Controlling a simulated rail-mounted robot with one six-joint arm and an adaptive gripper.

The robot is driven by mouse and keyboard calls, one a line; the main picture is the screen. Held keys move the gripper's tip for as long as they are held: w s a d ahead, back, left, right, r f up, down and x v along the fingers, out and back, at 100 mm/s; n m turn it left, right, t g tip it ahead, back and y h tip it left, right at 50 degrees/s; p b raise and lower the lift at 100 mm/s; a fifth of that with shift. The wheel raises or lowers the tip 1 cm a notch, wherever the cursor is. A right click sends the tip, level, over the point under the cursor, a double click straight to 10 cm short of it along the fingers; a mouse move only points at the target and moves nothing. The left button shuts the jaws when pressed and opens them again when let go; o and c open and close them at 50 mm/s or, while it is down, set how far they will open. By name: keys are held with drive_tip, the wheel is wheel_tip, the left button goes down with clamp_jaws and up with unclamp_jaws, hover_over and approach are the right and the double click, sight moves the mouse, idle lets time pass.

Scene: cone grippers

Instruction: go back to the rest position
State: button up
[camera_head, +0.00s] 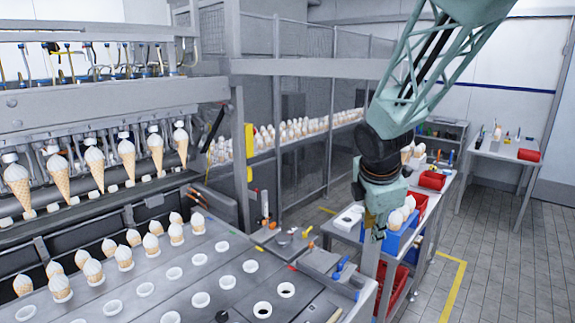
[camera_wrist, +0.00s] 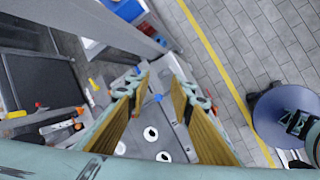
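My gripper (camera_head: 375,222) hangs pointing down in the head view, in front of the side bench with the blue and red bins. In the wrist view its two ribbed yellow-brown fingers (camera_wrist: 160,84) stand apart with a clear gap. No cone shows between them. Beneath them in the wrist view lies a grey tray top (camera_wrist: 140,138) with white ring holders that look empty. In the head view the fingertips are small and partly hidden.
A grey tray table (camera_head: 195,255) holds several upright cones on its left; many rings are empty. More cones (camera_head: 126,157) hang from the machine rack. Floor (camera_head: 510,245) at right is clear.

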drive_tip(key=s+d+r+m+b, duration=0.1)
drive_tip(key=s+r+m, duration=0.5)
drive_tip(key=s, duration=0.5)
drive_tip(key=s+a+r+m+y+b, duration=0.1)
drive_tip(key=s+m, duration=0.6)
drive_tip(key=s, duration=0.9)
drive_tip(key=s+a+r+m+b, duration=0.1)
drive_tip(key=s+m, duration=0.5)
drive_tip(key=s, duration=1.1)
drive_tip(key=shift+a+r+m+g+y+b, duration=0.35)
drive_tip(key=shift+a+b, duration=0.2)
drive_tip(key=shift+a, duration=0.35)
drive_tip(key=shift+a+f, duration=0.1)
